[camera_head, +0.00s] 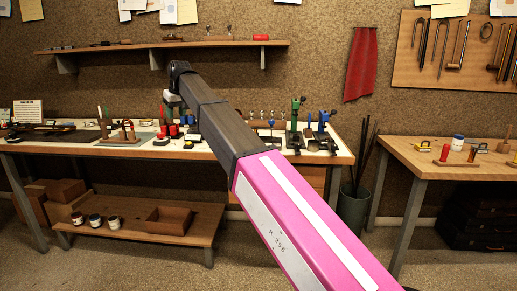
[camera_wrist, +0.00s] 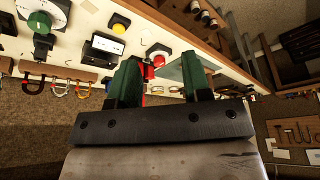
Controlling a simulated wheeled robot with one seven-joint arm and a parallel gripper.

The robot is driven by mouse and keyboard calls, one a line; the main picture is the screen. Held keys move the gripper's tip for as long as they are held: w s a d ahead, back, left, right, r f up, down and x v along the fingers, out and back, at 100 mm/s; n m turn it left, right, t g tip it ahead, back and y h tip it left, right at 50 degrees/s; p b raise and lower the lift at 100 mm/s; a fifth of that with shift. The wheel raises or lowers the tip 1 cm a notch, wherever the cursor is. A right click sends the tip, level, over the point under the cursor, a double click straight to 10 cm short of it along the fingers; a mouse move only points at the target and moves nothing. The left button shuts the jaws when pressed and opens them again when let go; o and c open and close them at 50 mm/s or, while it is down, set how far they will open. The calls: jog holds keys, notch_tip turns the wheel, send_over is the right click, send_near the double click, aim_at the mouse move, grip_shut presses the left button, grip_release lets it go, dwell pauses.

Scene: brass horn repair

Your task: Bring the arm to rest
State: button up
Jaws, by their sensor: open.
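My arm (camera_head: 270,185), with a pink and black casing, reaches forward and up over the long workbench (camera_head: 95,149). In the wrist view my gripper (camera_wrist: 161,68) has two dark green fingers set well apart. No object is held between them. The fingers are over the bench top, with a red button (camera_wrist: 158,59) showing behind the gap. In the head view the wrist end of the arm is above the bench, and the fingertips are hard to make out against the items there. I cannot tell the exact height of the fingertips above the bench.
Several small tools and fixtures, including a green-handled one (camera_head: 295,122), crowd the bench. A wall shelf (camera_head: 165,46) is behind the arm. A second table (camera_head: 420,160) stands at the right, with a bin of rods (camera_head: 352,208) between. A lower shelf (camera_head: 140,233) holds jars and a box.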

jog(key=s+d+f+m+h, duration=0.2)
jog(key=d+f+m, duration=0.3)
jog(key=d+f, duration=2.55)
jog(key=s+d+f+m+g+h, duration=0.1)
jog(key=s+d+f+m, duration=0.3)
jog(key=s+d+f, duration=1.5)
notch_tip(320, 180, down, 2)
jog(key=shift+d+f+g, duration=0.25)
jog(key=shift+d+g, duration=0.65)
jog(key=shift+d, duration=0.25)
